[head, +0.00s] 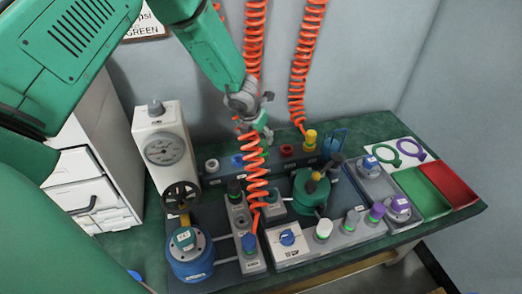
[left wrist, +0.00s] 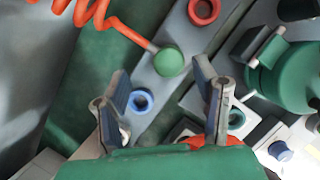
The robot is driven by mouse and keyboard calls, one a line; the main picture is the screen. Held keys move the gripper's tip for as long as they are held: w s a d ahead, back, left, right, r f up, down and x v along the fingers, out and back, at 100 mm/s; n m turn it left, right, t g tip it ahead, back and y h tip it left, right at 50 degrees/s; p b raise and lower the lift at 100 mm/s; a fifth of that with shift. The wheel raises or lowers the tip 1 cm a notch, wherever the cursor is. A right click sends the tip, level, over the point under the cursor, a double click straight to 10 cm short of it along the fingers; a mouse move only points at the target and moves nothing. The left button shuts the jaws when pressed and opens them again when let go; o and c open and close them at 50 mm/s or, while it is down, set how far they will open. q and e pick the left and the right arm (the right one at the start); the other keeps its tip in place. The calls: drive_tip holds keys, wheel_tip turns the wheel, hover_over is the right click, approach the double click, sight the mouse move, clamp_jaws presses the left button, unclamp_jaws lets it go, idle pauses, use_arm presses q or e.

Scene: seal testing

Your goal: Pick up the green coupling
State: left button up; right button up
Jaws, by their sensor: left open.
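The green coupling (left wrist: 170,62) shows in the left wrist view as a round green cap with a grey stem and an orange hose at its left. It sits on the grey rail (left wrist: 180,38), between a blue ring and a red ring. My left gripper (left wrist: 160,80) is open, its two fingers apart and nothing held between them. The coupling appears just beyond the fingertips, between their lines. In the head view, my left gripper (head: 267,114) hangs over the back rail, and the gripper and coiled hose largely hide the coupling. My right gripper is not in view.
Orange coiled hoses (head: 300,70) hang close to my left gripper. A yellow coupling (head: 310,136) stands right of it. A white gauge box (head: 161,147), a blue vessel (head: 191,258) and a green vessel (head: 311,194) crowd the bench. Green and red trays (head: 452,186) lie at the right.

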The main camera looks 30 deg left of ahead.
sight(264, 144)
use_arm(q)
drive_tip(key=shift+w+d+f, duration=0.2)
drive_tip(key=shift+d+f, duration=0.1)
drive_tip(key=shift+d, duration=0.25)
drive_tip(key=shift+w+d+f+b, duration=0.15)
drive_tip(key=shift+f+b, duration=0.15)
drive_tip(key=shift+f, duration=0.35)
drive_tip(key=shift+s+d+f+b, duration=0.1)
drive_tip(key=shift+f+b, duration=0.15)
drive_tip(key=shift+f, duration=0.35)
drive_tip(key=shift+a+x, duration=0.2)
drive_tip(key=shift+x, duration=0.9)
drive_tip(key=shift+w+a+f, duration=0.1)
drive_tip(key=shift+w+a, duration=0.1)
drive_tip(key=shift+a, duration=0.25)
drive_tip(key=shift+d, duration=0.2)
drive_tip(key=c, duration=1.1)
drive_tip(key=shift+d, duration=0.3)
clamp_jaws()
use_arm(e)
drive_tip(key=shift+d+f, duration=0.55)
